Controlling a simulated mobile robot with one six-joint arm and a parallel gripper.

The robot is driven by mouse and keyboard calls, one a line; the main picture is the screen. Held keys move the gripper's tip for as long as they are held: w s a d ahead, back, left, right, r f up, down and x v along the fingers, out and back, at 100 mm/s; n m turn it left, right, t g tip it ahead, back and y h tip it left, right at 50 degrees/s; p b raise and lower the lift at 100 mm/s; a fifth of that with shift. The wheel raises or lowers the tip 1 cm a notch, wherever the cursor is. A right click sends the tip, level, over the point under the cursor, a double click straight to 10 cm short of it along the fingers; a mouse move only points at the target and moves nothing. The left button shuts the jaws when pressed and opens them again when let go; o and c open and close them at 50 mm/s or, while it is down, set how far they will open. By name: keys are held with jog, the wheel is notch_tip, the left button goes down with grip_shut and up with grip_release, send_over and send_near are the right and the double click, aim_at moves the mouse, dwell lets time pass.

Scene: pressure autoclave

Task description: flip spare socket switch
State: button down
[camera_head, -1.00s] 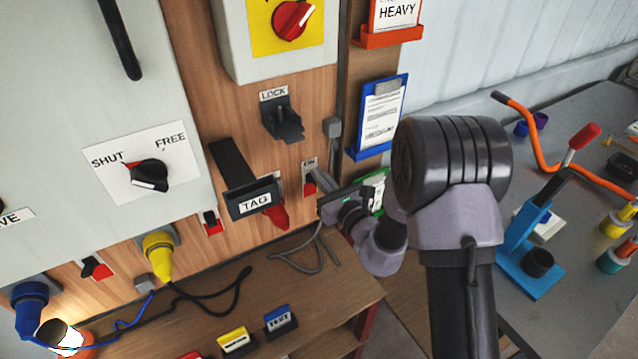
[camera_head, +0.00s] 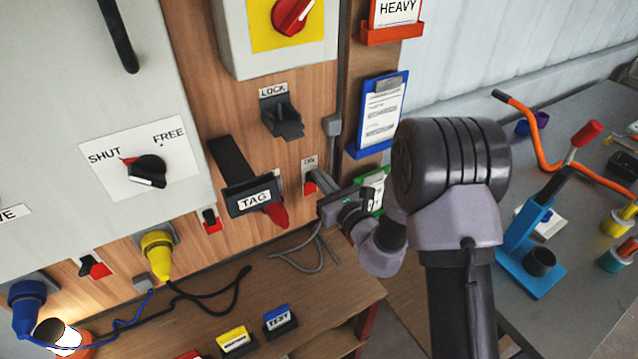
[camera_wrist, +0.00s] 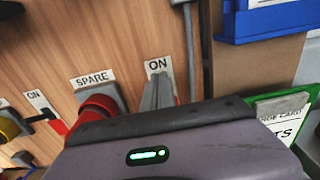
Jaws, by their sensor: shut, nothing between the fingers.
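The spare socket (camera_wrist: 99,105) is red, under a SPARE label in the wrist view. In the head view its red part (camera_head: 277,215) shows below the TAG holder. Its switch has a white ON plate (camera_wrist: 158,66) to the right of the socket; the plate also shows in the head view (camera_head: 309,163). A red part (camera_head: 309,187) shows low on the plate. My gripper (camera_head: 317,174) is shut and empty, its fingertips in front of the plate. The fingers (camera_wrist: 159,92) hide most of the switch, so its position and any contact cannot be told.
The black TAG holder (camera_head: 252,197) juts out left of my gripper. A grey conduit (camera_head: 333,137) and a blue clipboard holder (camera_head: 379,117) are close on the right. A green card holder (camera_head: 373,186) is behind my wrist. A loose grey cable lies on the shelf (camera_head: 345,285) below.

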jog(key=shift+f+b, duration=1.15)
jog(key=shift+f, duration=0.3)
jog(key=shift+r, duration=0.1)
jog(key=r+b+v, duration=0.1)
jog(key=b+v, duration=0.1)
jog(key=v, duration=0.7)
jog(key=shift+r, duration=0.1)
